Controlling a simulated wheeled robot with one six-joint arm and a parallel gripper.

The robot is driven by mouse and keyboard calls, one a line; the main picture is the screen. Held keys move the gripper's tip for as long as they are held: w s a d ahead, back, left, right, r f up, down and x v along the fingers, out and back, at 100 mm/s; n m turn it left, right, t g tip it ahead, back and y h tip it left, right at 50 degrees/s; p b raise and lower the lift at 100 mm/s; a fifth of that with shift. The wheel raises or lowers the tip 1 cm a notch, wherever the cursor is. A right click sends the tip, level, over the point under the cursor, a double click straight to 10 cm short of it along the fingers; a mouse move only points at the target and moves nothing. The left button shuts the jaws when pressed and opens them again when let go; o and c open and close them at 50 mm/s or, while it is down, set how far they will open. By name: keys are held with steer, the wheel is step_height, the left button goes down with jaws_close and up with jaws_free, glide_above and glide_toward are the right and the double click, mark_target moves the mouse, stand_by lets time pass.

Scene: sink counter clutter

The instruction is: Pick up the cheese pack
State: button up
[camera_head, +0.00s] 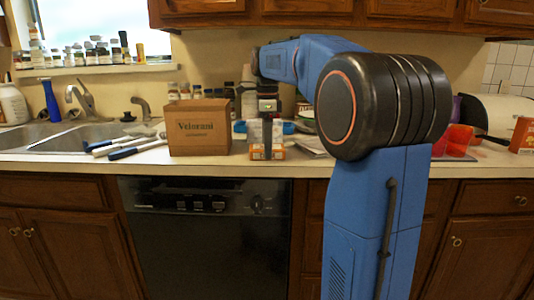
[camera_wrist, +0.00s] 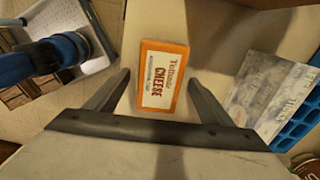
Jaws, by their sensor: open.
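In the head view the orange and white pack (camera_head: 267,152) shows near the counter's front edge, right of the cardboard box. My gripper (camera_head: 267,135) points down over it and hides part of it.
A cardboard box (camera_head: 200,127) stands close on the left. A printed grey sheet or packet (camera_wrist: 265,92) and a blue tray-like item (camera_wrist: 295,128) lie to the right in the wrist view. A double sink (camera_head: 75,133) is at far left. Blue-handled utensils (camera_head: 125,150) lie beside it.

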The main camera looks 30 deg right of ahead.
steer(key=shift+f, duration=0.15)
steer(key=c, duration=1.3)
